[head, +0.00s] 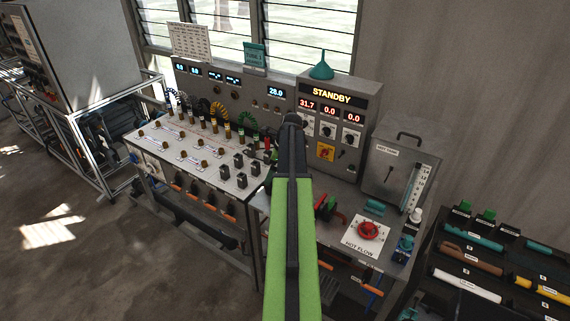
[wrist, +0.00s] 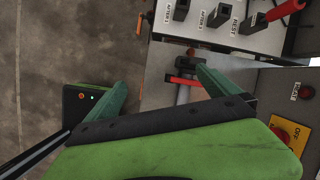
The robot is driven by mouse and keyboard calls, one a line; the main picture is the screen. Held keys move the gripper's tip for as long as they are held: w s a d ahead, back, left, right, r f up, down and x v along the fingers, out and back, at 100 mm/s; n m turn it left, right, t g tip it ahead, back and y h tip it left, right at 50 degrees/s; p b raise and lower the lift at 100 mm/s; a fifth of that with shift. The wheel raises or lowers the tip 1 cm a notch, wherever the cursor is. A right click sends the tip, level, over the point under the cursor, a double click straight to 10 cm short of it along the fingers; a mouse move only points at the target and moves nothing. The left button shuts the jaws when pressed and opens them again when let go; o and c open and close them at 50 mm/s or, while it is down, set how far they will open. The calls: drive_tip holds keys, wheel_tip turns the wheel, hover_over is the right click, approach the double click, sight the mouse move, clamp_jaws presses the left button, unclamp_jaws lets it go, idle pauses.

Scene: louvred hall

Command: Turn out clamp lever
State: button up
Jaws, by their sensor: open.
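In the wrist view, a red lever (wrist: 184,80) sits on a small grey clamp-like fitting (wrist: 183,95) beside the edge of a pale panel. I take it for the clamp lever, but no label on it can be read. My gripper (wrist: 164,79) is open, its two green fingers spread to either side. The lever shows between the fingers, nearer the right one; whether it touches is not clear. In the head view my gripper (head: 292,122) is at the end of the green arm, over the bench, and its jaws are too small to read there. The arm hides part of the bench.
A sloped panel (head: 160,145) with knobs and sockets is left of the arm. The STANDBY cabinet (head: 366,100) stands behind, and a red HOT FLOW wheel (head: 368,230) is at the right. A rack of coloured tools (head: 480,260) is far right. Floor at the left is clear.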

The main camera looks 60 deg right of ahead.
drive_tip(key=s+d+r+m+p, duration=0.1)
drive_tip(key=s+d+r+m, duration=0.3)
drive_tip(key=s+d, duration=0.35)
drive_tip(key=shift+h, duration=0.3)
drive_tip(key=b+x, duration=0.5)
drive_tip(key=x, duration=0.1)
drive_tip(key=b+x, duration=0.5)
drive_tip(key=x, duration=0.1)
drive_tip(key=b+x, duration=0.6)
drive_tip(key=shift+w+d+f, duration=0.1)
drive_tip(key=shift+w+d, duration=0.15)
drive_tip(key=shift+w, duration=0.15)
drive_tip(key=shift+t, duration=0.3)
